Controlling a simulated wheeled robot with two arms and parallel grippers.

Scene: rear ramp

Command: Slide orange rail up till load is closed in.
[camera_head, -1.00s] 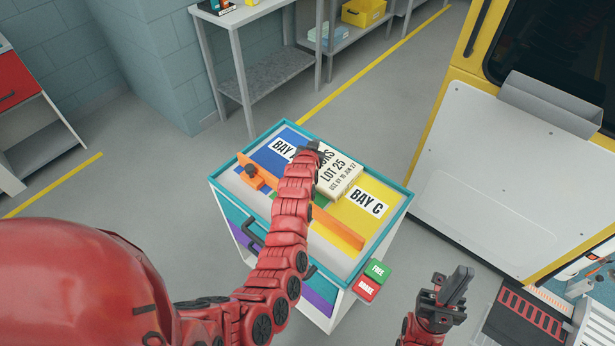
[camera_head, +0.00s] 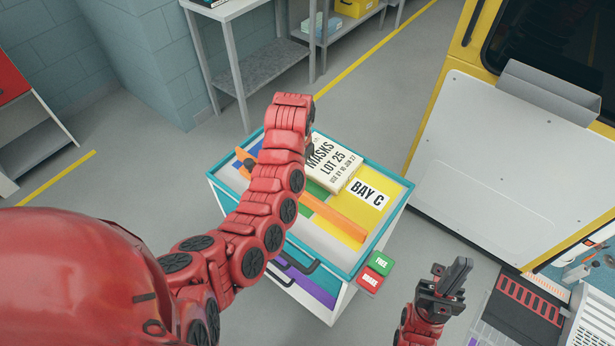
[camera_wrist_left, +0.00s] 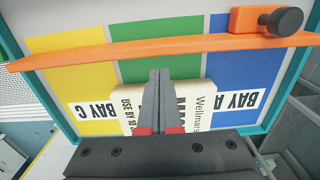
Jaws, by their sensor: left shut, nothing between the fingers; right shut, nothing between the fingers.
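The orange rail (camera_head: 345,217) lies slantwise across the cart's top tray; its dark knob shows in the left wrist view (camera_wrist_left: 281,20). The load, a white box marked MASKS LOT 25 (camera_head: 333,163), lies on the far side of the rail, with a strip of green floor between them. My left gripper (camera_wrist_left: 160,72) is shut and empty, its fingertips over that green strip and partly in front of the box in the left wrist view. Contact cannot be told. In the head view my left arm hides this gripper and part of the rail. My right gripper (camera_head: 452,278) is shut and empty, right of the cart.
The tray has a teal rim (camera_head: 391,216) and a yellow BAY C section (camera_head: 350,205). Green FREE (camera_head: 381,262) and red BRAKE (camera_head: 370,279) buttons sit at its near right corner. A grey shelf (camera_head: 262,70) stands behind; a white ramp panel (camera_head: 510,170) is at right.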

